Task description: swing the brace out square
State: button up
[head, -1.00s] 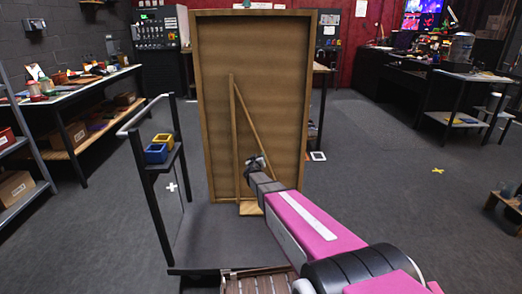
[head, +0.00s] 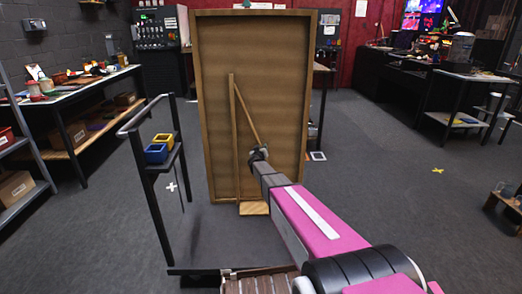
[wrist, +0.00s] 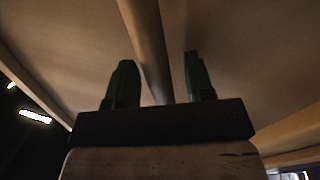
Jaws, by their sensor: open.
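The wooden flat (head: 285,90) stands upright with its brown back towards me. The brace is a narrow wooden frame on that back, with an upright bar (head: 234,140) and a slanting bar (head: 246,112) running down to the right from its top. My gripper (head: 258,151) is at the slanting bar, and my arm hides the bar's lower part. In the wrist view my gripper (wrist: 159,75) has its two dark green fingers apart. A wooden bar (wrist: 144,35) of the brace runs between them in the picture; I cannot tell whether they touch it.
A pale wooden block (head: 254,208) lies on the floor at the foot of the flat. A dark trolley frame (head: 148,185) with blue and yellow bins stands to the left. A workbench (head: 75,85) is further left. The floor to the right is mostly clear.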

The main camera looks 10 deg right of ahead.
grip_shut()
jog(key=shift+s+a+m+h, duration=0.15)
jog(key=shift+s+m+h, duration=0.15)
jog(key=shift+s+h, duration=0.25)
jog(key=s+a+m+g+h, duration=0.9)
jog(key=s+m+g+h, duration=0.1)
jog(key=s+g, duration=0.15)
jog(key=s+a+y, duration=0.1)
jog(key=a, duration=0.8)
jog(key=shift+a+m+g+y, duration=0.25)
jog(key=shift+m+g+y, duration=0.1)
jog(key=shift+g, duration=0.1)
grip_release()
